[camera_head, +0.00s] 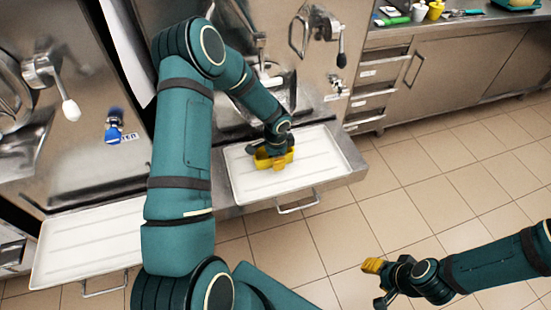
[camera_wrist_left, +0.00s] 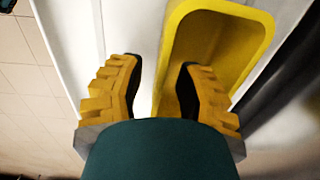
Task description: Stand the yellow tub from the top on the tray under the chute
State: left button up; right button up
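The yellow tub (camera_head: 263,161) stands on the white tray (camera_head: 320,157) in front of the right freezer, partly hidden by my left gripper (camera_head: 274,160). In the left wrist view the tub (camera_wrist_left: 240,14) shows its open top and looks empty. My left gripper (camera_wrist_left: 158,82) is open there, one finger outside the near wall and the other over the tub's opening, with the wall between them. Gaps show between the fingers and the wall. My right gripper (camera_head: 376,283) is over the floor at lower right, its fingers apart and empty.
A second white tray (camera_head: 88,243) is in front of the left freezer. A counter (camera_head: 465,22) at upper right bears small yellow cups (camera_head: 435,10), a green item (camera_head: 392,21) and other small things. The tiled floor (camera_head: 430,190) on the right is clear.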

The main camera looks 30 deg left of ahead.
pick_arm(q)
jog(key=shift+r, duration=0.15)
notch_tip(320, 180, up, 12)
jog(key=p, duration=0.3)
jog(key=s+d+f+n+h, duration=0.1)
jog(key=s+d+f+n, duration=0.2)
jog(key=s+d, duration=0.3)
jog(key=s+d+f+n+h, duration=0.2)
jog(key=s+d+f+n, duration=0.1)
jog(key=s+d, duration=0.3)
jog(key=s+d+f+n+t+h, duration=0.1)
jog(key=s+d+f+n, duration=0.2)
jog(key=s+d, duration=0.3)
jog(key=d+f, duration=0.1)
jog(key=d, duration=0.3)
jog(key=shift+f+n, duration=0.25)
jog(key=shift+n, duration=0.05)
